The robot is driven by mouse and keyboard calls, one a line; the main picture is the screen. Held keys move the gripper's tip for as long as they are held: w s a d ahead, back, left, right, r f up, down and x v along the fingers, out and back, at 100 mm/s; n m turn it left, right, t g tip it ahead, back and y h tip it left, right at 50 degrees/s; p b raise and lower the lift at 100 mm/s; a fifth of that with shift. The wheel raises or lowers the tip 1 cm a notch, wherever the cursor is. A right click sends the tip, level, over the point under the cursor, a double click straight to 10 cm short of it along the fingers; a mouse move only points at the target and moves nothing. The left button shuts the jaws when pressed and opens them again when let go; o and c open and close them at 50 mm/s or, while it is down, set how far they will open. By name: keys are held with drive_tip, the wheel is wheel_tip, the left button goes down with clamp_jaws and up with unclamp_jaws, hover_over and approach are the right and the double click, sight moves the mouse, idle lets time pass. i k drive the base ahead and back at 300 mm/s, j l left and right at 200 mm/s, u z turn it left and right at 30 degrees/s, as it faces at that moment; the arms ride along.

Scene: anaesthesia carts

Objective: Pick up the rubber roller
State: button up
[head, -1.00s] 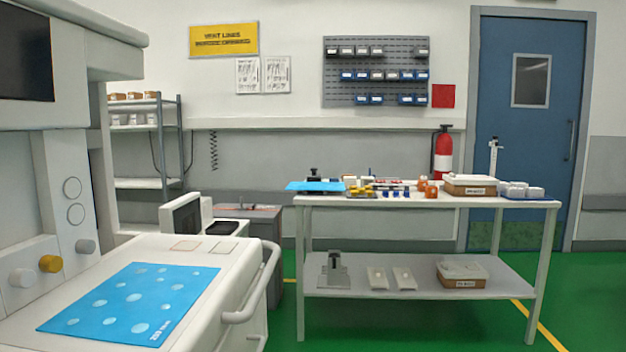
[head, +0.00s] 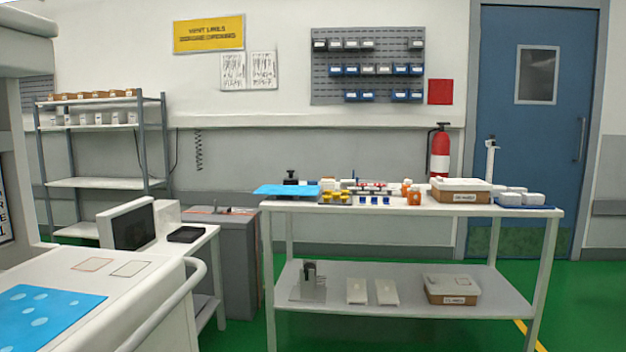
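I cannot make out a rubber roller for certain; the small items on the white workbench (head: 400,209) ahead are too small to tell apart. A small black object (head: 291,177) stands at the back left of the bench top, behind a blue mat (head: 287,190); I cannot tell what it is. Yellow parts (head: 335,197), small blue parts (head: 374,200) and orange-capped bottles (head: 410,192) stand near the middle. My gripper is not in view.
A white cart (head: 118,285) with a rail and a blue mat (head: 40,318) fills the lower left. A desk with a monitor (head: 132,227) and a grey cabinet (head: 232,262) stand behind it. Green floor (head: 240,335) shows between cart and bench.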

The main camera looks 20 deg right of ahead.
sight(292, 181)
drive_tip(key=i+l+z, duration=0.15)
drive_tip(key=i+l, duration=1.15)
drive_tip(key=i, duration=0.1)
